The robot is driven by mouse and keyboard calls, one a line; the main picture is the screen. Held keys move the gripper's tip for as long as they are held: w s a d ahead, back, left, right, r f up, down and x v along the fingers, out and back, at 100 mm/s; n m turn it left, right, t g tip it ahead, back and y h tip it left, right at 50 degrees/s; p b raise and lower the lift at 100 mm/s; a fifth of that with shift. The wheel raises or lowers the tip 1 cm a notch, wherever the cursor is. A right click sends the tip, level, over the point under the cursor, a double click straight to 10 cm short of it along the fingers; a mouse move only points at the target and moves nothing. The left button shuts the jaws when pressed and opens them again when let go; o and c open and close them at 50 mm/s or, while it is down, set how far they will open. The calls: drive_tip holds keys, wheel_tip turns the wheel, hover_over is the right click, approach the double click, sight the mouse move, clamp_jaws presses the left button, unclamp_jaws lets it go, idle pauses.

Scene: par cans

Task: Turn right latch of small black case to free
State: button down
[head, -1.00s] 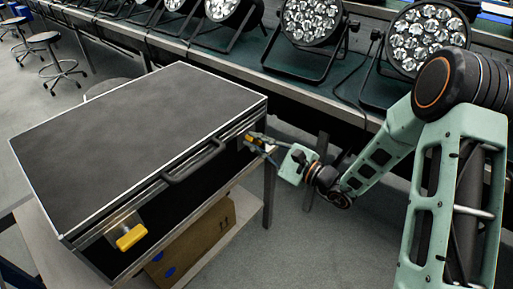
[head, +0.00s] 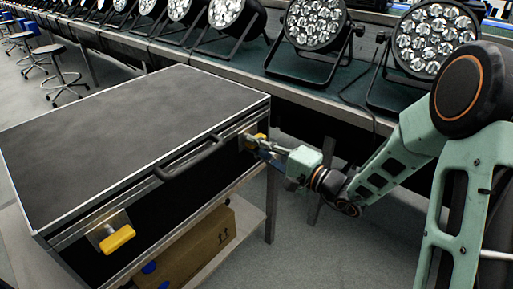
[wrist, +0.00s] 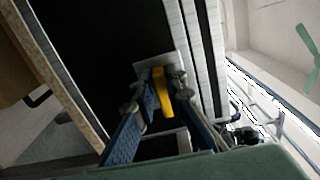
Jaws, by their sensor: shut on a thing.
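The small black case (head: 110,130) lies flat with its front side, carrying a handle, facing me. Its right latch has a yellow tab (head: 261,136) on a metal plate at the front's right end. My gripper (head: 256,144) is at this latch. In the wrist view the yellow tab (wrist: 165,100) stands between the two fingers of my gripper (wrist: 158,90), which are closed in on its sides. The fingers partly hide the tab in the head view, so its exact angle is hard to read there. The left latch (head: 117,239) has a yellow tab sticking out, nothing touching it.
The case rests on a stand with a lower shelf (head: 255,215) holding a cardboard box (head: 190,250). Behind is a long bench with several par cans (head: 316,35). Stools (head: 62,72) stand far left. The floor right of the stand (head: 330,245) is open.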

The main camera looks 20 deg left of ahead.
drive_tip(key=shift+f, duration=0.1)
idle(0.5)
drive_tip(key=c, duration=2)
unclamp_jaws()
drive_tip(key=shift+o, duration=0.2)
drive_tip(key=v, duration=1.2)
drive_tip(key=shift+s+n, duration=0.15)
drive_tip(key=shift+n, duration=0.15)
